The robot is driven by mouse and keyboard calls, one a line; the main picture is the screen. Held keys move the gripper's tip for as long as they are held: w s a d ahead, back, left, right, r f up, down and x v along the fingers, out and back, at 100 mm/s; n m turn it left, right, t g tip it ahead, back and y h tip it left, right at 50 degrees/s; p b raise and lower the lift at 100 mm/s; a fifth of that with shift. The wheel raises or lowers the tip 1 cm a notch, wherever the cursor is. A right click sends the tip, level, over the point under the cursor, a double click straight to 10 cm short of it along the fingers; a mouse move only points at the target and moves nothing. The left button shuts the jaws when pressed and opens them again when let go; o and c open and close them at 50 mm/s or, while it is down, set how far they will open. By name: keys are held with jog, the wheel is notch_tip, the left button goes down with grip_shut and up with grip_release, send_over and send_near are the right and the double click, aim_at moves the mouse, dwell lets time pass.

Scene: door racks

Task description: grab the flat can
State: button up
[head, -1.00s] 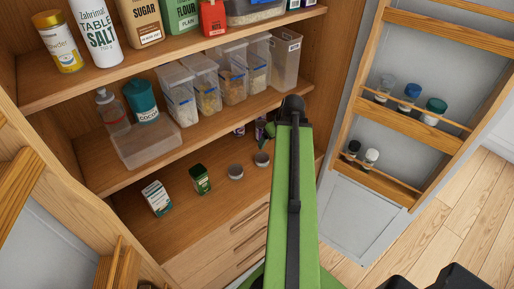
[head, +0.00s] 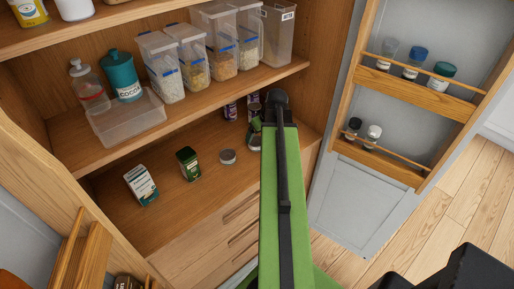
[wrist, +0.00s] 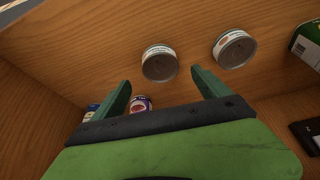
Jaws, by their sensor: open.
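Two flat cans stand on the lower wooden shelf. One flat can (head: 227,156) is in plain sight in the head view, right of the green tin; it also shows in the wrist view (wrist: 234,48). The other flat can (head: 254,142) is partly hidden by my arm in the head view. In the wrist view this flat can (wrist: 160,63) lies just beyond the gap between my fingertips. My gripper (wrist: 161,77) is open, with nothing between its fingers. In the head view it is mostly hidden behind my green arm.
A green tin (head: 188,164) and a white-green box (head: 141,184) stand to the left. Purple-labelled cans (head: 231,111) stand behind; one shows near my left finger (wrist: 140,104). The shelf above (head: 190,108) overhangs. A door rack (head: 415,80) is at the right.

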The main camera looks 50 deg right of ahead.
aim_at(257, 141)
jog(key=b+x, duration=0.4)
jog(key=x, duration=0.1)
jog(key=shift+s+a+f+b, duration=0.1)
jog(key=shift+s+f+b, duration=0.1)
jog(key=shift+b, duration=0.15)
jog(key=shift+w+r, duration=0.1)
jog(key=shift+r, duration=0.05)
jog(key=shift+c, duration=0.4)
jog(key=c, duration=1.4)
